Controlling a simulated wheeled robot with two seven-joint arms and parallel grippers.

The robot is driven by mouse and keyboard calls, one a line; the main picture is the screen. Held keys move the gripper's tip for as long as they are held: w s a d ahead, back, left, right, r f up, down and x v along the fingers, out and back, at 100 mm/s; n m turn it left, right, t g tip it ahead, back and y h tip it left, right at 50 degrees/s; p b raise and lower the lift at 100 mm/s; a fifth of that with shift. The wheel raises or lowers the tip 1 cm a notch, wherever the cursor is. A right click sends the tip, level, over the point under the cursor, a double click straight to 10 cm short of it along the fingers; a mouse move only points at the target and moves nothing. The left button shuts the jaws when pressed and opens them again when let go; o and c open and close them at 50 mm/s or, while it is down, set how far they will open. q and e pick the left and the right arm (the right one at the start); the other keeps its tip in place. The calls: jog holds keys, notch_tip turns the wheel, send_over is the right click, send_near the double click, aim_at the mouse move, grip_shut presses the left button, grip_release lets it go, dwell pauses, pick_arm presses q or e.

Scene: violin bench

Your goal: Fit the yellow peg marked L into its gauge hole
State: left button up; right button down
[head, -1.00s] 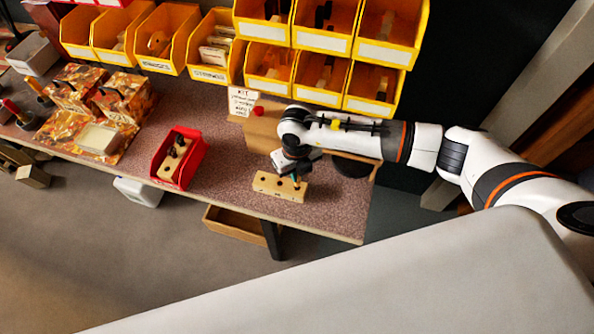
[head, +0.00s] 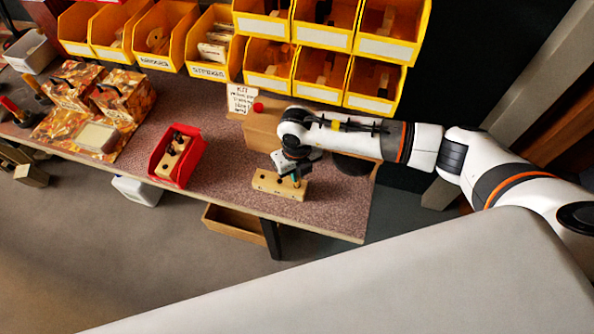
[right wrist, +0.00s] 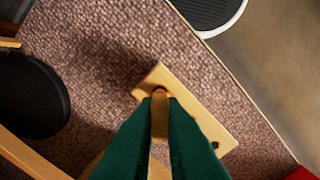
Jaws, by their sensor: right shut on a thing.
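The pale wooden gauge block (head: 268,187) lies near the front edge of the bench, with dark holes in its top. My right gripper (head: 296,182) is over the block's right end. In the right wrist view its green fingers (right wrist: 160,120) are shut on a yellow-brown peg (right wrist: 159,118), over one end of the block (right wrist: 205,112). Another hole shows near the other end. The peg's L mark is not readable, and I cannot tell whether its lower end is in a hole. My left gripper is out of view.
A red bin (head: 190,165) with a wooden holder and dark pegs stands left of the block. A wooden box (head: 262,130) and a card (head: 241,98) stand behind. Yellow bins (head: 215,72) line the back. Bare bench top (head: 335,215) lies right of the block.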

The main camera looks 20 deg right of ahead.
jog(key=shift+f+b, duration=1.15)
jog(key=shift+f, duration=0.3)
jog(key=c, duration=1.5)
grip_release()
jog(key=shift+o, duration=0.2)
jog(key=shift+r, duration=0.15)
notch_tip(320, 180, up, 12)
jog(key=shift+f+b, duration=0.1)
jog(key=shift+b, duration=0.8)
